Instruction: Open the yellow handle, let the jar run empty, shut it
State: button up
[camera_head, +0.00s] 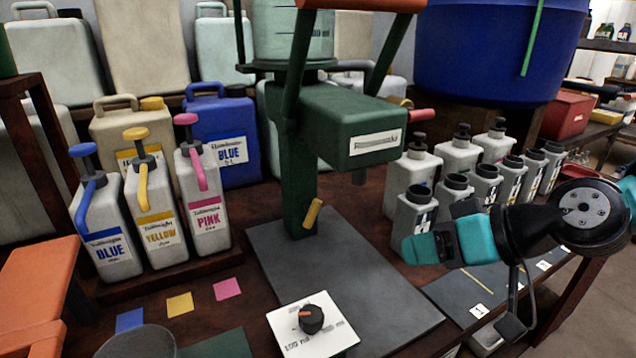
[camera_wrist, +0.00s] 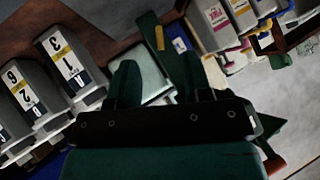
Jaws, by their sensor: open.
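The yellow handle (camera_head: 313,213) is a short, slightly tilted lever low on the front of the green stand (camera_head: 300,165). A small yellow piece on a green post in the wrist view (camera_wrist: 160,38) looks like the same handle. The clear jar (camera_head: 290,35) with graduation marks sits on top of the stand, its upper part cut off by the picture edge; I cannot tell its liquid level. My gripper (camera_head: 428,246), with teal fingers, is right of the stand in front of the grey bottles, apart from the handle. Its fingers (camera_wrist: 157,80) are spread and empty.
Several grey numbered bottles (camera_head: 410,215) stand close behind my gripper. Blue, yellow and pink pump bottles (camera_head: 150,215) stand left. A white plate with a black knob (camera_head: 312,319) lies in front on the grey mat (camera_head: 385,290). The mat between stand and gripper is clear.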

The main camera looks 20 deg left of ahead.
aim_at(316, 210)
jog(key=w+a+f+y+p, duration=0.1)
jog(key=w+a+f, duration=0.1)
jog(key=a, duration=0.5)
jog(key=w+a+f+t+y+p, duration=0.1)
jog(key=w+a+f, duration=0.1)
jog(key=w+a, duration=0.3)
jog(key=w+a+f+t+p, duration=0.1)
jog(key=w+a, duration=0.3)
jog(key=a, duration=0.4)
jog(key=shift+w+a+f+m+y+p, duration=0.15)
jog(key=shift+a+f+m+y+p, duration=0.2)
jog(key=shift+f, duration=0.35)
grip_shut()
